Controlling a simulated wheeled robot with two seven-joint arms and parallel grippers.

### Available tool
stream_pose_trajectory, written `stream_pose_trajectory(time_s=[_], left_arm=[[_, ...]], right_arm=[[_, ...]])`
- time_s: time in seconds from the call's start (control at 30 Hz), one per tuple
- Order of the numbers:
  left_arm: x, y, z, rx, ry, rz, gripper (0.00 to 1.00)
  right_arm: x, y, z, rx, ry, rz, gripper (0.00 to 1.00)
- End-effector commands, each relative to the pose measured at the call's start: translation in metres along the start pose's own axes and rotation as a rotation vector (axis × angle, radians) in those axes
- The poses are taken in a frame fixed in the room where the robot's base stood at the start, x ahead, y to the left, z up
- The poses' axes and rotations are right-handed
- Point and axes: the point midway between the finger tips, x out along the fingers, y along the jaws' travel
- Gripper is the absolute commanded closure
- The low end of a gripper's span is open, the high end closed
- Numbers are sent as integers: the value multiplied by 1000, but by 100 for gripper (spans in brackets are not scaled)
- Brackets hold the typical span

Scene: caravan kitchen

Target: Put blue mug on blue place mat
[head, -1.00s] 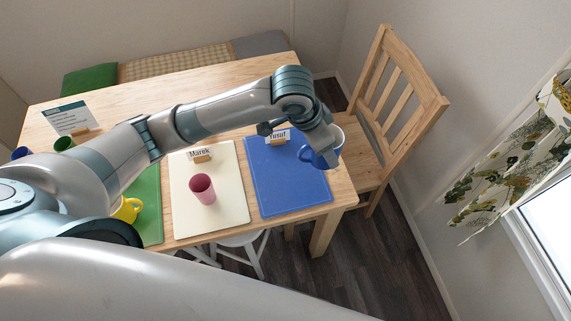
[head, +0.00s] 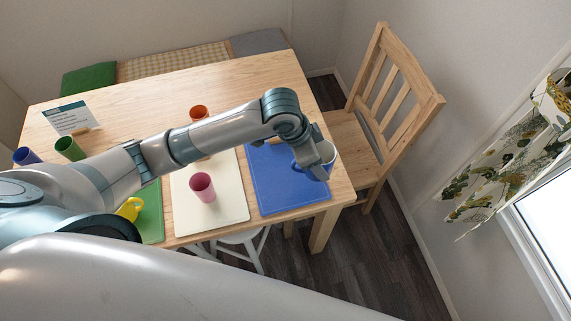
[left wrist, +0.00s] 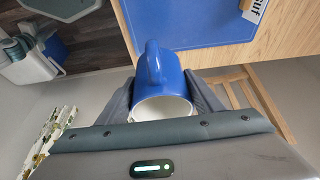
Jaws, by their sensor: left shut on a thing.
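The blue mug (left wrist: 168,76), white inside, is between the fingers of my left gripper (left wrist: 160,92) in the left wrist view. In the head view the mug (head: 301,158) and my left gripper (head: 318,160) appear over the right edge of the blue place mat (head: 275,185). The gripper is shut on the mug and hides part of it. The mug seems held in the air; its exact height is unclear. The mat also shows beyond the mug in the left wrist view (left wrist: 175,22). Its middle is bare. My right gripper is not in view.
A pink cup (head: 202,188) stands on the cream mat (head: 225,205), left of the blue mat. A wooden chair (head: 390,100) is at the table's right end.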

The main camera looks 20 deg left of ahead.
Motion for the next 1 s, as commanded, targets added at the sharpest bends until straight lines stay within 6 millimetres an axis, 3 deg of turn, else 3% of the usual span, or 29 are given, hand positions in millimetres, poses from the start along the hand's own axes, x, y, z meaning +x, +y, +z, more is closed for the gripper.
stream_pose_trajectory(time_s=[0.2, 0.4, 0.57, 1.0], left_arm=[[7, -25, 42, -3, -4, -1, 71], [16, -44, 72, -3, -2, 0, 71], [19, -50, 81, 0, 0, -1, 71], [25, -49, 83, -1, 1, 1, 71]], right_arm=[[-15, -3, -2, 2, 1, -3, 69], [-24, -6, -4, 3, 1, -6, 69], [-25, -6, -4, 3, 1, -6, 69], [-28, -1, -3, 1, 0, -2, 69]])
